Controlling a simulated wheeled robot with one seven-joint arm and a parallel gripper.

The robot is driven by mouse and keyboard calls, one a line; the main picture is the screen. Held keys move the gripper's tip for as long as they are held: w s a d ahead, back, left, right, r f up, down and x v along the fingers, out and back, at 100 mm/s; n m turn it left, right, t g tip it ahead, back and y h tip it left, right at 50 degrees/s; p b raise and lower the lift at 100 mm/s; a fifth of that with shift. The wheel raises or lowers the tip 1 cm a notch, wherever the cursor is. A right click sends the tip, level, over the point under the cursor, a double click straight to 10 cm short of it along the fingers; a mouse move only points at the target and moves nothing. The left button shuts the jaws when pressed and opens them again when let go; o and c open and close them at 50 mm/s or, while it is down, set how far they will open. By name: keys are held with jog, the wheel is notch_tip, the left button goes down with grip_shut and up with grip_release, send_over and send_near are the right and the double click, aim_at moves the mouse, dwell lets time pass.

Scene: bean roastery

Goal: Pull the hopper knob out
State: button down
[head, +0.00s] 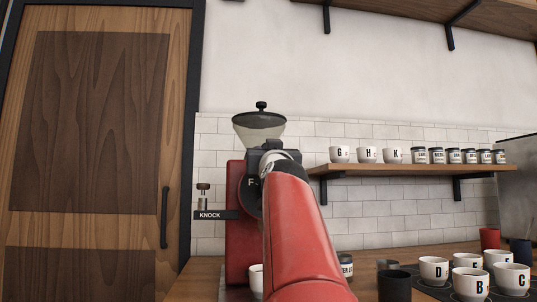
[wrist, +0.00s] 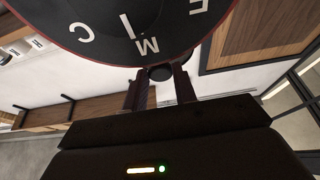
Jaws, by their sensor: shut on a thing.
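The red grinder (head: 236,262) stands on the counter, with a clear hopper (head: 259,128) on top. Its dark round dial (wrist: 125,25) fills the top of the wrist view and shows white letters. My gripper (wrist: 160,82) is at the dial's edge, with its two fingers on either side of a small black knob (wrist: 160,73), shut on it. In the head view my gripper (head: 270,157) is just below the hopper, and my red arm hides much of the grinder's front. The knob itself is hidden there.
A "KNOCK" label (head: 210,215) is left of the grinder. A wooden shelf (head: 425,170) with cups and jars is on the right wall. Lettered cups (head: 470,281) and a dark cup (head: 394,286) stand on the counter at right. A wooden door (head: 95,130) is at left.

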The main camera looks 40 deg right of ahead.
jog(key=c, duration=1.1)
grip_release()
jog(key=shift+r, duration=0.1)
jog(key=shift+s, duration=0.1)
jog(key=v, duration=0.7)
jog(key=shift+s+a, duration=0.25)
jog(key=shift+s, duration=0.05)
